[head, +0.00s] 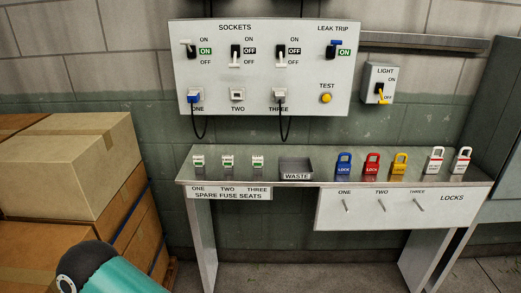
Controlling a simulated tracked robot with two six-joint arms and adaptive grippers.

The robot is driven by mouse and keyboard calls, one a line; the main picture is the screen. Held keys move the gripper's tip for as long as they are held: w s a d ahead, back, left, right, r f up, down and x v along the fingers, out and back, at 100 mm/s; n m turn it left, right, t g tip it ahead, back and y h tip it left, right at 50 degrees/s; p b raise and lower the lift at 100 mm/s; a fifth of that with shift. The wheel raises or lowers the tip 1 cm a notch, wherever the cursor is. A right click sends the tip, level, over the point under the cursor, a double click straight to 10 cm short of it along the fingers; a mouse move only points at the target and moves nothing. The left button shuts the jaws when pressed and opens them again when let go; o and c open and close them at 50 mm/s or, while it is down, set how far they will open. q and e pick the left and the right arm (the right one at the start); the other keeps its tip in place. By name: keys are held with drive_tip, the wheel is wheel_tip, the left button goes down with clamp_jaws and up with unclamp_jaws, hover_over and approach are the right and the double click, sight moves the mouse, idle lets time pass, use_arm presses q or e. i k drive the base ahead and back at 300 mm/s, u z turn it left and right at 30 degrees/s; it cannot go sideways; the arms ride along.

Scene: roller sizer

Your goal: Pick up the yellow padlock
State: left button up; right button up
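The yellow padlock (399,164) stands upright on the right half of the grey metal shelf (322,169), its shackle on top. A red padlock (372,164) stands to its left, and a blue padlock (344,164) left of that. Two white padlocks stand to its right, one here (435,160) and one farther right (461,161). Neither of my grippers shows in the head view. A teal and black part of my own arm is at the bottom left, well away from the padlocks.
Spare fuses (228,162) and a waste tray (296,167) occupy the shelf's left half. Pegs (382,206) stick out below the padlocks. A socket panel (262,70) and a light switch (379,83) are on the wall. Cardboard boxes (70,165) are stacked at left.

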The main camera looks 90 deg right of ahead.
sight(396, 167)
drive_tip(key=u, duration=1.25)
drive_tip(key=i, duration=0.1)
drive_tip(key=z, duration=2.2)
drive_tip(key=i, duration=0.2)
drive_tip(key=z, duration=1.7)
drive_tip(key=i, duration=0.2)
drive_tip(key=z, duration=1.3)
drive_tip(key=k, duration=0.35)
drive_tip(key=z, duration=0.6)
drive_tip(key=i, duration=1.45)
drive_tip(key=u, duration=0.55)
